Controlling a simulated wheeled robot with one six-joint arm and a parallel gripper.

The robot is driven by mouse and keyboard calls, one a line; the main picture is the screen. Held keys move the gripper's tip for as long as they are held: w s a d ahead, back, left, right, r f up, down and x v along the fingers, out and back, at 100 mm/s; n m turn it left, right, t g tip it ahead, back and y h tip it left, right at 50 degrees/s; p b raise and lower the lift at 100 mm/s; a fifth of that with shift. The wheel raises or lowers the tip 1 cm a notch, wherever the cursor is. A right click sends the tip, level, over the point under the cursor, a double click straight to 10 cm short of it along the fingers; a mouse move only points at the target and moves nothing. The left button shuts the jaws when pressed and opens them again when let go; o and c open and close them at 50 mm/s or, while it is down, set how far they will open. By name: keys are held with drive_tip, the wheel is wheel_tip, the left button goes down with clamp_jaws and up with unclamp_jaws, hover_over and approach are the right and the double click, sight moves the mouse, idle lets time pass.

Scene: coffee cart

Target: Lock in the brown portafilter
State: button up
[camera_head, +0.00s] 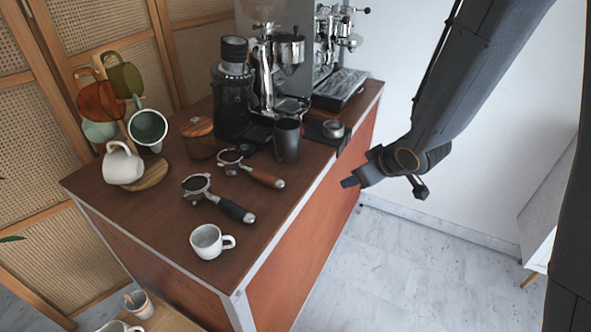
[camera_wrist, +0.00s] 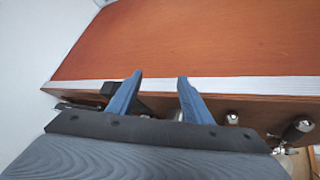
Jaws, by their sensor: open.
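The brown portafilter (camera_head: 265,178) lies on the counter in the head view, its metal basket to the left and its brown handle pointing right toward the counter's edge. A second portafilter with a black handle (camera_head: 235,210) lies nearer the front. The espresso machine (camera_head: 340,70) stands at the back; its group area is partly hidden behind the grinder. My gripper (camera_head: 350,182) is off the counter's right side, apart from both portafilters. In the wrist view my gripper (camera_wrist: 160,80) is open with nothing between its fingers. Metal handle ends (camera_wrist: 232,118) show past the counter edge there.
A black grinder (camera_head: 235,95), a dark cup (camera_head: 287,140) and a tamper on a black mat (camera_head: 333,128) stand behind the brown portafilter. A white mug (camera_head: 208,241) is at the front, a mug stand (camera_head: 150,175) at the left. Floor right of the counter is clear.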

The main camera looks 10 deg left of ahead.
drive_tip(key=a+n+y+p, duration=0.1)
drive_tip(key=a+n+y, duration=0.25)
drive_tip(key=a, duration=0.45)
drive_tip(key=n+g+y+p, duration=0.2)
drive_tip(key=y, duration=0.3)
approach(272, 177)
drive_tip(key=shift+x, duration=1.2)
drive_tip(key=shift+b+x, duration=2.35)
drive_tip(key=shift+x, duration=1.8)
drive_tip(key=shift+f, duration=0.1)
drive_tip(key=shift+c, duration=0.2)
clamp_jaws()
